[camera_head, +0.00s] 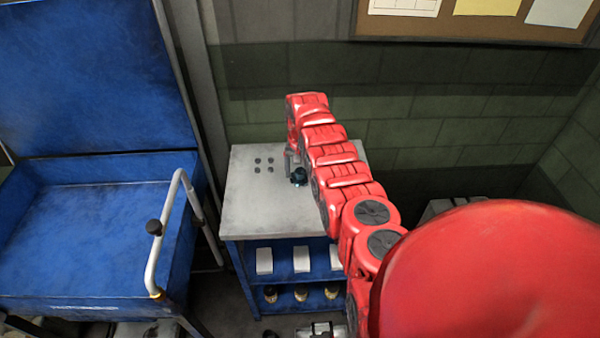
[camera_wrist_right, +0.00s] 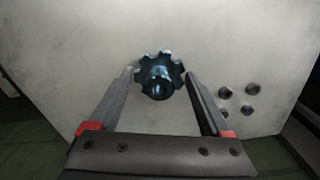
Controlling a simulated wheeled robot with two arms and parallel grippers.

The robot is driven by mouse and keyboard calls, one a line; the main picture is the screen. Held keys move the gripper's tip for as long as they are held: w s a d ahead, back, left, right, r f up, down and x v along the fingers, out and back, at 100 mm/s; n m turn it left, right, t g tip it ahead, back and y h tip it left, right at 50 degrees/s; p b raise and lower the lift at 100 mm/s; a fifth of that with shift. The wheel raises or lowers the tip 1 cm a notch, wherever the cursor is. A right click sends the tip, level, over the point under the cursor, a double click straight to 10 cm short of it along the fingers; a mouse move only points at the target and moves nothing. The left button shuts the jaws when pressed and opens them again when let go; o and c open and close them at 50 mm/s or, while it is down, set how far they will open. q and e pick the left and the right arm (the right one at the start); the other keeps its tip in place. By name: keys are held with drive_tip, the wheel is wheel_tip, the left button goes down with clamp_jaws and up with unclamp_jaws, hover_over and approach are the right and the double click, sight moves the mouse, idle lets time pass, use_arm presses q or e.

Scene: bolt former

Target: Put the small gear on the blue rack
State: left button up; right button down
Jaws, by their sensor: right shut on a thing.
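The small gear (camera_wrist_right: 160,78) is dark, toothed and has a round hub. In the wrist view it sits between the two fingertips of my right gripper (camera_wrist_right: 160,74), which is shut on it. In the head view the gear (camera_head: 299,177) shows as a dark spot over the grey top (camera_head: 245,205) of a blue shelf unit (camera_head: 285,262). My right gripper (camera_head: 291,160) is there too, partly hidden by my red arm. I cannot tell whether the gear still touches the top. A large blue rack-like cart (camera_head: 90,205) stands at the left. My left gripper is not in view.
The cart's tray looks empty.

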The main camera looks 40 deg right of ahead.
drive_tip(key=shift+f, duration=0.3)
drive_tip(key=shift+f, duration=0.15)
unclamp_jaws()
